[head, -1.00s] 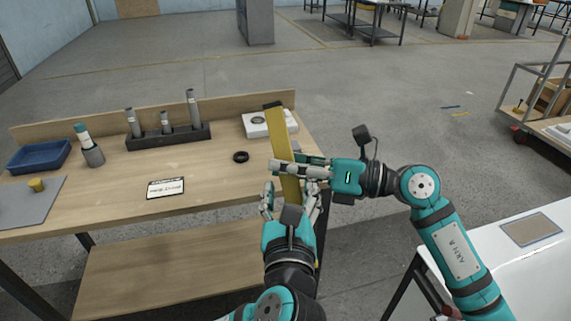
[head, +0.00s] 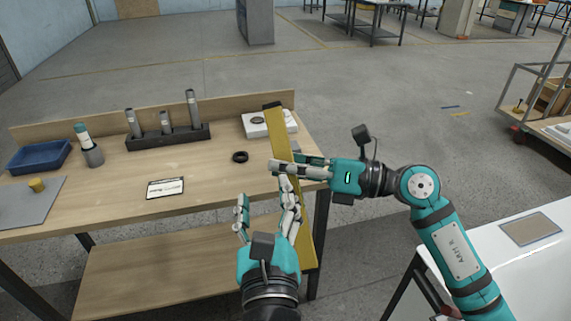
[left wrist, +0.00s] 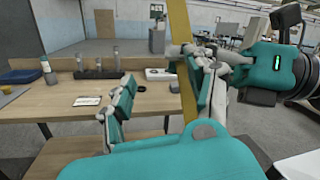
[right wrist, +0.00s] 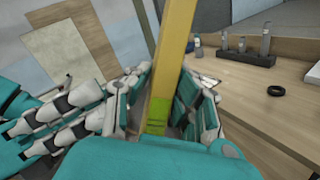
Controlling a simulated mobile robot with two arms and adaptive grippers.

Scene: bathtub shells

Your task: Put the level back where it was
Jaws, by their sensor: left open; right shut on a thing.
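The level is a long yellow bar (head: 276,121) with a dark end cap, held steeply tilted in front of the bench's right end. My right gripper (head: 281,168) is shut on it around its middle. In the right wrist view the level (right wrist: 174,45) runs between the right gripper's fingers (right wrist: 165,105), with a green patch near them. My left gripper (head: 265,212) is open and empty, just left of the level's lower part. In the left wrist view its fingers (left wrist: 160,100) are spread, and the level (left wrist: 186,75) stands beside the right finger.
The wooden bench (head: 110,205) holds a blue tray (head: 38,156), a dark block with grey cylinders (head: 168,137), a label card (head: 165,188), a black ring (head: 240,157) and a white box (head: 255,124). A white-topped table (head: 500,275) stands at right.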

